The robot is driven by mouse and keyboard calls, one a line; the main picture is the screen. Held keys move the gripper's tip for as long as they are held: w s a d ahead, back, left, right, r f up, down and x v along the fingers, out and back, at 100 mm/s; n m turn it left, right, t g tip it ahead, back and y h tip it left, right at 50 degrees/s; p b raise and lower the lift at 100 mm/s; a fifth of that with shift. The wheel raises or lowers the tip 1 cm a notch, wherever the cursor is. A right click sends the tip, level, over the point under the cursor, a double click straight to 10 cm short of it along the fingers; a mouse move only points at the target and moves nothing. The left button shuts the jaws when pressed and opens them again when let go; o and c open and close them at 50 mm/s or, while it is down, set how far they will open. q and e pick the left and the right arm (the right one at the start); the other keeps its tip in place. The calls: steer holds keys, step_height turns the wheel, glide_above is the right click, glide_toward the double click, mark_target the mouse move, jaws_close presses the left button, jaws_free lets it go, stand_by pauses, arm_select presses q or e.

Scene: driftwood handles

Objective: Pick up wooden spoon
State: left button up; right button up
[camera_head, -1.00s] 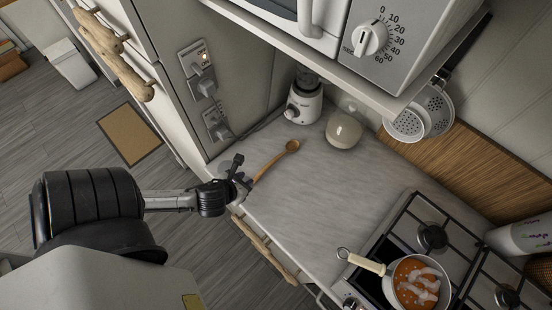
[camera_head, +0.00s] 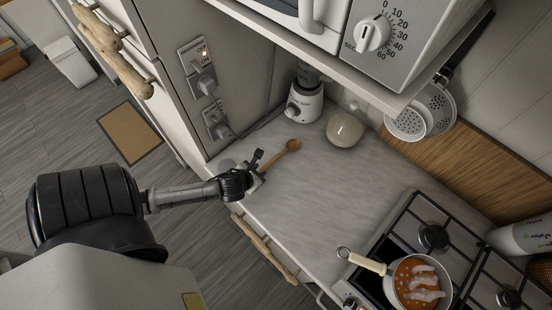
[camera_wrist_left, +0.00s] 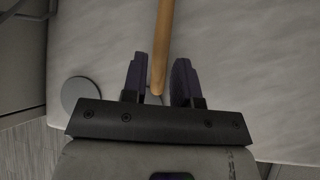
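The wooden spoon (camera_head: 284,150) lies on the grey countertop (camera_head: 310,190), its bowl toward the blender. In the left wrist view its handle (camera_wrist_left: 161,45) runs down to an end between my two fingers. My left gripper (camera_head: 257,165) is at the handle end, near the counter's left edge; it also shows in the left wrist view (camera_wrist_left: 160,82). Its fingers are apart, with a gap on both sides of the handle. In the head view the gripper hides the handle end. My right gripper is not in view.
A blender (camera_head: 304,100) and a round cream pot (camera_head: 345,129) stand at the back of the counter. A pan (camera_head: 419,282) of orange food sits on the stove (camera_head: 432,238) at right. A grey disc (camera_wrist_left: 80,94) lies left of my fingers. The middle counter is clear.

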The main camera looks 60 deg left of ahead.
mark_target(262, 170)
arm_select(q)
steer(key=shift+x, duration=2.3)
steer(key=shift+s+d+f, duration=0.1)
steer(key=shift+f, duration=0.05)
jaws_close()
